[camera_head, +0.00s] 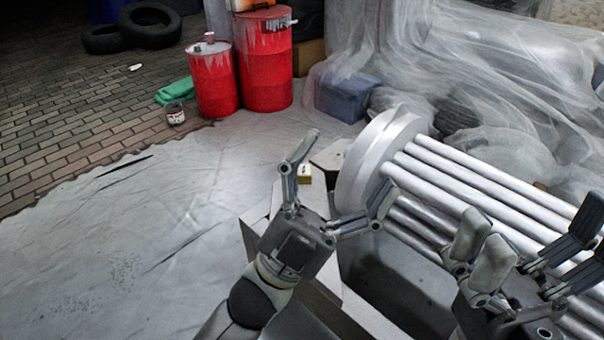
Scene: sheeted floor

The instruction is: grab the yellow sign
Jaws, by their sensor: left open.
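A small yellow piece (304,175) with a pale top shows between the fingers of my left gripper, and it is the only yellow thing that I can make out as the sign. It is too small to read. My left gripper (346,167) is open, its two fingers spread wide, with nothing held. The yellow piece lies beyond its palm, nearer the left finger, and no contact shows. My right gripper (532,243) is at the lower right, its fingers apart and empty, in front of the white tubes.
A bundle of long white tubes (480,190) with a round end plate lies to the right. Red drums (265,70), a grey-blue box (347,97) and plastic-draped things stand behind. The sheeted floor (120,240) is clear at the left. Tyres (150,25) lie far left.

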